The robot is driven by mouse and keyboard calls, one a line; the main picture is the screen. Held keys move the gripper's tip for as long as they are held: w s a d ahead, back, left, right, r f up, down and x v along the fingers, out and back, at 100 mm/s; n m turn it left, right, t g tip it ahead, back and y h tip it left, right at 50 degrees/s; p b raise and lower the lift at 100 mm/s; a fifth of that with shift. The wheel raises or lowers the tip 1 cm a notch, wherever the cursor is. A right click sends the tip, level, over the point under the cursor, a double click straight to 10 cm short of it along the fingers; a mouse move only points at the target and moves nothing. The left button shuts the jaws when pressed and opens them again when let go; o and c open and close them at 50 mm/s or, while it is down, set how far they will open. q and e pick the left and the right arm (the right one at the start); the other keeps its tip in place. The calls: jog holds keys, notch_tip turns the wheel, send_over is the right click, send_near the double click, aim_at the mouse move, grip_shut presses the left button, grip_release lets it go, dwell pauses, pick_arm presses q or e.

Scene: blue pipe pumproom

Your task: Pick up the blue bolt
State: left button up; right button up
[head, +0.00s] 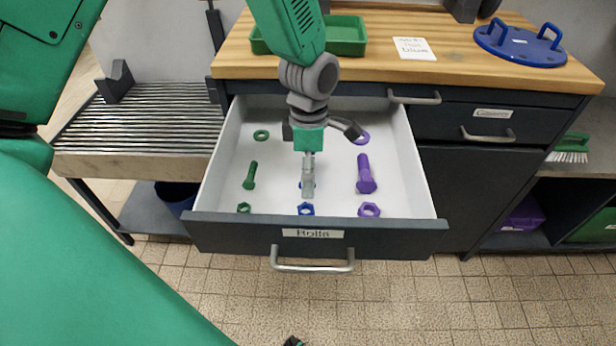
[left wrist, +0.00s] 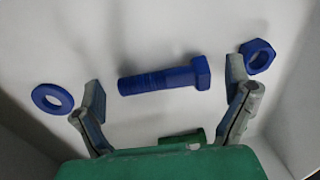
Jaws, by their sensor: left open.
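The blue bolt (left wrist: 165,80) lies on the white floor of the open drawer. In the left wrist view it lies crosswise between the spread fingers of my left gripper (left wrist: 165,85), its hex head toward the right finger. No contact with the fingers shows. In the head view my left gripper (head: 308,185) points down into the middle of the drawer and hides nearly all of the blue bolt. My left gripper is open and empty. My right gripper is not in view.
A blue nut (left wrist: 258,57) and a blue washer (left wrist: 52,98) lie beyond the bolt's ends. A green bolt (head: 250,176) lies left and a purple bolt (head: 365,175) right in the drawer (head: 225,218). The wooden worktop (head: 385,65) stands above behind.

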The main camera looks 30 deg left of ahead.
pick_arm(q)
jog(key=shift+d+r, duration=0.1)
jog(key=c, duration=1.4)
